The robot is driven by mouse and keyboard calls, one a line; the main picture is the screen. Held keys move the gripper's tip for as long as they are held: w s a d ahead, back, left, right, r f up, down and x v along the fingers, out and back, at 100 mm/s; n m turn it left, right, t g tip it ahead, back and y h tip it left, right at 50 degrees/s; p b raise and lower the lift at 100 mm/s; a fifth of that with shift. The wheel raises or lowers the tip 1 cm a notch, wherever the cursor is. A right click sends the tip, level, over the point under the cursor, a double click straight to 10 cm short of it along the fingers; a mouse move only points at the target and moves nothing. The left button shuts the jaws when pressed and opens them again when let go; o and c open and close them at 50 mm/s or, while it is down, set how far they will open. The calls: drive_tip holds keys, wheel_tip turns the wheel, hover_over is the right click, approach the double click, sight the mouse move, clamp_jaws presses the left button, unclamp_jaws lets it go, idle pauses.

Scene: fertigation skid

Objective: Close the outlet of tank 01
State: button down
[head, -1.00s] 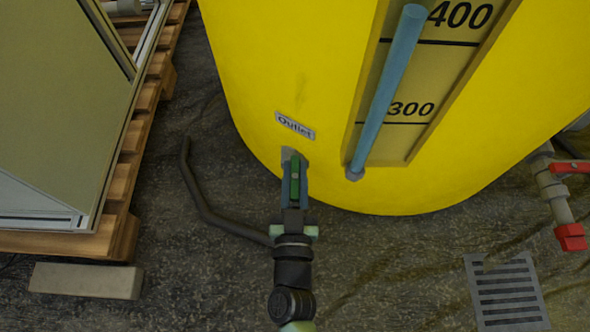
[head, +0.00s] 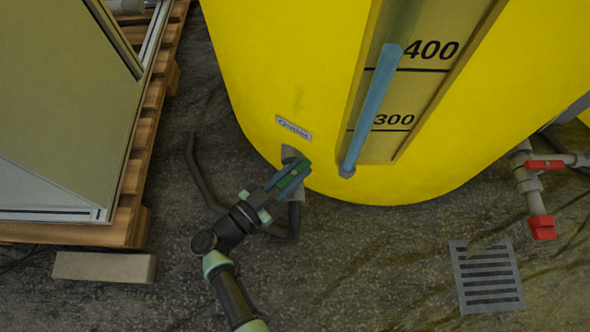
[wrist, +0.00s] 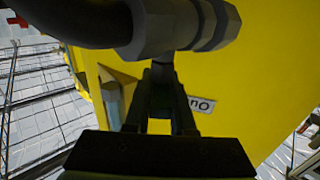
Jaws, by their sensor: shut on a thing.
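The yellow tank (head: 270,60) fills the middle of the head view; its number is not in sight. Its "Outlet" label (head: 293,128) is above a grey outlet valve (head: 291,153) low on the wall. The valve's green handle (head: 296,178) lies slantwise, from upper right to lower left. My gripper (head: 288,177) comes from the lower left and is shut on this handle, its fingers partly covering it. In the wrist view my gripper (wrist: 160,100) reaches up under a grey pipe fitting (wrist: 180,28), and its fingers hide the handle.
A dark hose (head: 197,170) runs from the outlet over the floor. A blue level tube (head: 372,110) stands on the tank front. A wooden pallet (head: 133,190) with a panel is at left, a concrete block (head: 105,267) before it. A red-handled valve (head: 543,165) and floor drain (head: 487,275) are at right.

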drive_tip(key=m+g+h+b, duration=0.2)
drive_tip(key=g, duration=0.1)
drive_tip(key=m+g+h+b, duration=0.1)
drive_tip(key=g+b, duration=0.1)
drive_tip(key=shift+a+f+m, duration=0.15)
drive_tip(key=shift+f+m, duration=0.15)
drive_tip(key=shift+m, duration=0.1)
drive_tip(key=m+g+b, duration=0.1)
drive_tip(key=g, duration=0.1)
drive_tip(key=m+g+h+b, duration=0.1)
drive_tip(key=g, duration=0.1)
drive_tip(key=shift+s+r+m+h, duration=0.1)
drive_tip(key=shift+r+m+h, duration=0.05)
drive_tip(key=shift+m+h, duration=0.15)
drive_tip(key=shift+m+g+b, duration=0.3)
drive_tip(key=shift+m+g, duration=0.6)
drive_tip(key=shift+g, duration=0.4)
drive_tip(key=shift+s+d+r+m+g, duration=0.1)
drive_tip(key=shift+s+d+m+g, duration=0.1)
drive_tip(key=shift+m+g, duration=0.35)
drive_tip(key=c, duration=0.8)
unclamp_jaws()
drive_tip(key=shift+w, duration=0.1)
drive_tip(key=shift+o, duration=0.2)
